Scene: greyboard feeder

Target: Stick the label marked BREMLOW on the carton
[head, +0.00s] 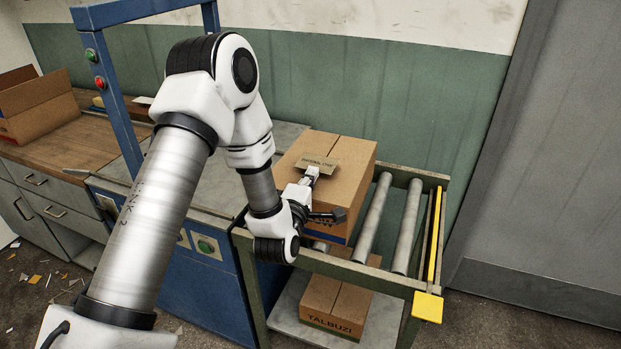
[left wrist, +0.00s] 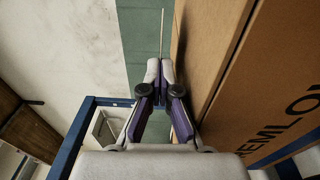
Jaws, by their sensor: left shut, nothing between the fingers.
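The carton (head: 352,155) is a closed brown box standing on the roller conveyor. Its printed side fills the right of the left wrist view (left wrist: 262,95), with "REMLO" legible and the rest cut off. My left gripper (head: 312,173) is at the carton's near side, close to its top edge. Its fingertips (left wrist: 160,72) are shut together, beside the carton side. A small tan label (head: 318,162) with dark print, too small to read, shows right at the fingertips. In the left wrist view a thin strip (left wrist: 162,35) stands edge-on beyond them, apart from the carton.
A carton marked TALBUZI (head: 335,308) lies on the shelf below the rollers (head: 405,228). A blue frame (head: 120,105) stands left of the conveyor. An open box (head: 40,105) sits on the wooden bench (head: 75,150). The rollers right of the carton are bare.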

